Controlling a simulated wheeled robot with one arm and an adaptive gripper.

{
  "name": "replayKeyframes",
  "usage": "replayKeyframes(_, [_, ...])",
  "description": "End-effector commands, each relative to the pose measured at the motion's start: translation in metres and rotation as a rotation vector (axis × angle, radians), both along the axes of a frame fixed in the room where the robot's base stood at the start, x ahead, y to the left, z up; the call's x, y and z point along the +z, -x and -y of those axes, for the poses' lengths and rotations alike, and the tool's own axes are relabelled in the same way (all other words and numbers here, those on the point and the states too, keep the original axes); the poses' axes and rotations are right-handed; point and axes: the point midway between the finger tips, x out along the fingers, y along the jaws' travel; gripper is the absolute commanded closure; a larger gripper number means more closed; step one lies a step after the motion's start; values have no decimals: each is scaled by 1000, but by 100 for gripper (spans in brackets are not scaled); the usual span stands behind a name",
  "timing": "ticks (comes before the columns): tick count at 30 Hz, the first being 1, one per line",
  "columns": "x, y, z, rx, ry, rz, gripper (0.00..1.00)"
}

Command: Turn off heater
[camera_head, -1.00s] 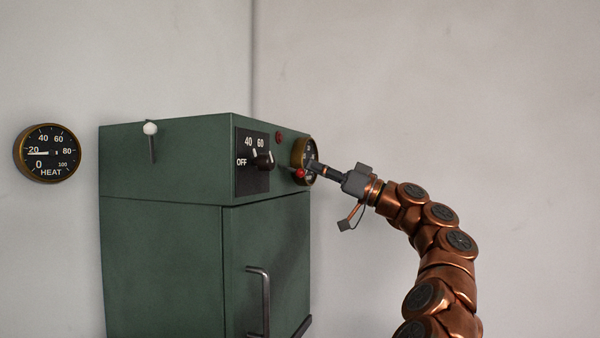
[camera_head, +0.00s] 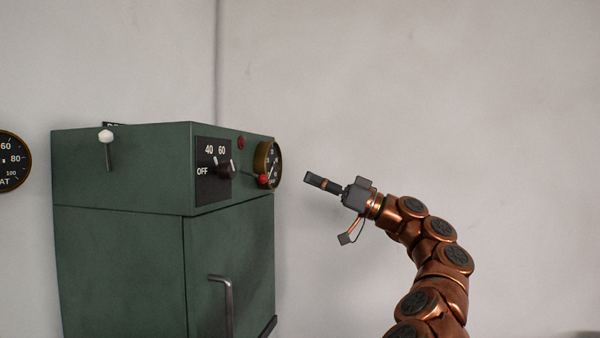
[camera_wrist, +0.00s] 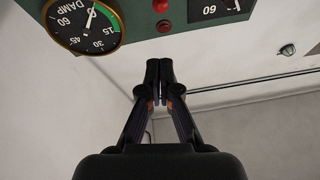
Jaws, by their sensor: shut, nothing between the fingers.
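The heater is a green cabinet (camera_head: 120,165) at the left of the head view. Its front has a black dial plate (camera_head: 213,190) marked OFF, 40 and 60, with a dark knob (camera_head: 223,171). I cannot tell its setting surely. Right of it are a red-tipped lever (camera_head: 263,180) and a brass-rimmed gauge (camera_head: 268,163), which reads DAMP in the wrist view (camera_wrist: 83,25). The dial plate shows partly there too (camera_wrist: 218,8). My gripper (camera_head: 313,180) is shut and empty, right of the cabinet and apart from it. The wrist view shows its fingertips together (camera_wrist: 159,65).
A white-knobbed lever (camera_head: 106,137) is on the cabinet's left face. A door handle (camera_head: 225,300) juts from the lower front. A wall gauge (camera_head: 12,160) is cut off at the left edge. The space right of the cabinet, around my gripper, is clear.

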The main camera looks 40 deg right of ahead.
Motion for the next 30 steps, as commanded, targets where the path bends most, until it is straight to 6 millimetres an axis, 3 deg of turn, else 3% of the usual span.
replayKeyframes(9, [-20,21,18,-3,0,0,100])
replayKeyframes(30, [-21,22,18,-2,0,0,100])
